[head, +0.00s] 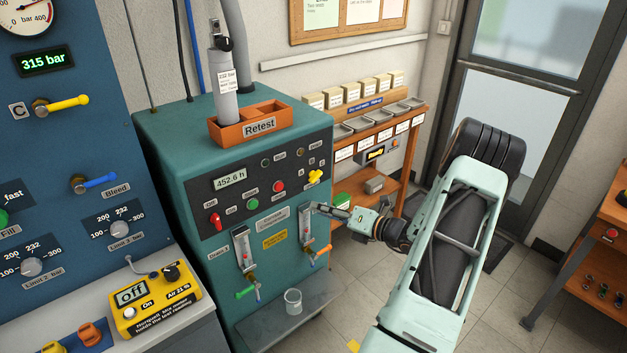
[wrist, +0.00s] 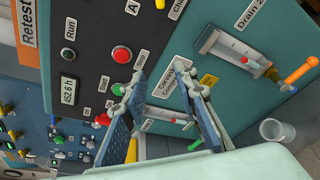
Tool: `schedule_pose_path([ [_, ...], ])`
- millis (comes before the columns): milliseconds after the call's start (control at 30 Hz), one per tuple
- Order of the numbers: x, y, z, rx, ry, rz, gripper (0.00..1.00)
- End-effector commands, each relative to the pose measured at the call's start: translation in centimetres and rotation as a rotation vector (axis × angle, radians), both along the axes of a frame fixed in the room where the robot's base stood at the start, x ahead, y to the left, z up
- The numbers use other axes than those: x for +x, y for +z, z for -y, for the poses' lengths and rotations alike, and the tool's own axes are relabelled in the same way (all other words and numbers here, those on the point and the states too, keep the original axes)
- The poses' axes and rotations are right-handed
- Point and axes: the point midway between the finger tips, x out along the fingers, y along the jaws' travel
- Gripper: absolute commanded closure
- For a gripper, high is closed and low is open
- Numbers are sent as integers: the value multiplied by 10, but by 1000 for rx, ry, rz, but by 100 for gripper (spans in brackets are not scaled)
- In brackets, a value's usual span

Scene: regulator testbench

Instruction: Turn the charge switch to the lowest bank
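The yellow switch knob (head: 315,177), apparently the charge switch, sits at the upper right of the teal machine's dark panel, with small labels around it. Its exact pointing direction is too small to read. In the wrist view only the edge of the yellow knob (wrist: 160,3) shows at the top, beside a cut-off label starting "Cha". My gripper (head: 317,208) is below the knob, in front of the machine near the right drain tube. In the wrist view my gripper (wrist: 158,84) has its two fingers apart with nothing between them, clear of the knob.
A red button (head: 278,186), green button (head: 252,204) and red switch (head: 215,220) share the panel. The right drain tube (head: 307,227) stands close to my fingers. An orange Retest tray (head: 250,123) holds a grey cylinder. A glass beaker (head: 293,301) stands on the lower ledge.

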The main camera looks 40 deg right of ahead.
Motion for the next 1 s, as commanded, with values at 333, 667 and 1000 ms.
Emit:
schedule_pose_path([
  [333, -6, 22, 73, 194, -239, 173, 73],
  [667, 50, 23, 66, 192, -234, 171, 73],
  [1000, 94, 22, 64, 191, -236, 170, 73],
])
